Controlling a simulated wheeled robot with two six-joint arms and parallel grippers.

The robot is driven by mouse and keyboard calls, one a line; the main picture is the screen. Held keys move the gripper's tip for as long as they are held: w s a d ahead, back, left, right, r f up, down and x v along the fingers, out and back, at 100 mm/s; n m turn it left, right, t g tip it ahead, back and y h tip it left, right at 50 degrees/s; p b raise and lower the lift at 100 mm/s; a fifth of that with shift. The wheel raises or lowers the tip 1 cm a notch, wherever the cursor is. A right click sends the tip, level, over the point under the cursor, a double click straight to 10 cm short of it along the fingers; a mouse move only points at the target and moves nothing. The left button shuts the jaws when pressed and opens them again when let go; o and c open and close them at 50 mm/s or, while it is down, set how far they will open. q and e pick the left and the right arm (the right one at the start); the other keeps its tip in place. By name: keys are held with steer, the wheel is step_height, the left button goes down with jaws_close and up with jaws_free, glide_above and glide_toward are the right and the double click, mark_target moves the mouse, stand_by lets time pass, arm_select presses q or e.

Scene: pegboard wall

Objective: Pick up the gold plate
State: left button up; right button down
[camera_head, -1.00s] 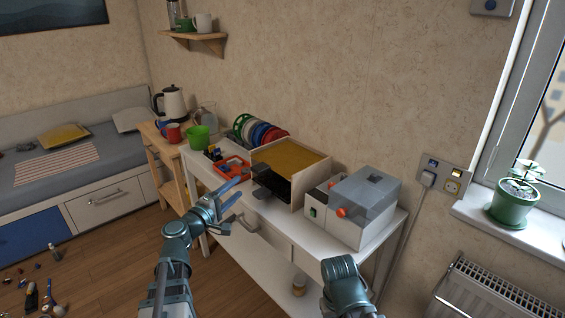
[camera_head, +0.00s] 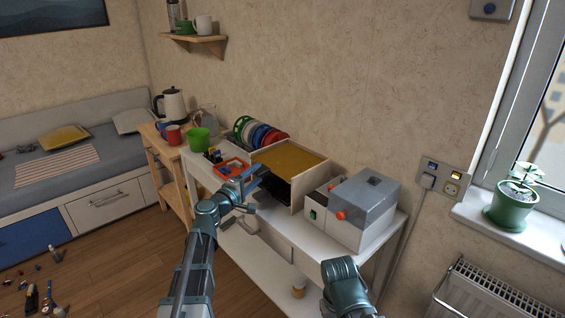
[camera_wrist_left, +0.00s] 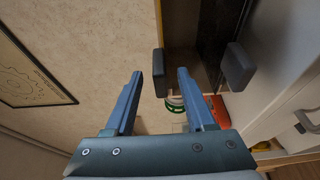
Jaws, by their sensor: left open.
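The gold plate (camera_head: 290,159) is a flat mustard-gold sheet on top of a pale open-fronted box frame on the white table, in the head view. My left gripper (camera_head: 254,182) is in front of the frame's left side, lower than the plate and apart from it. In the left wrist view my left gripper (camera_wrist_left: 157,72) has its two blue fingers spread with nothing held between them.
A grey and white machine (camera_head: 354,209) stands right of the frame. An orange-red tray (camera_head: 232,172), a green cup (camera_head: 199,139) and several coloured spools (camera_head: 262,133) are at the left and back. Dark parts (camera_head: 273,190) sit inside the frame. Two dark blocks show in the wrist view.

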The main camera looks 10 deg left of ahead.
arm_select(q)
steer(key=shift+w+d, duration=0.25)
steer(key=shift+w, duration=0.45)
steer(key=shift+s, duration=0.1)
steer(key=shift+c, duration=0.3)
jaws_close()
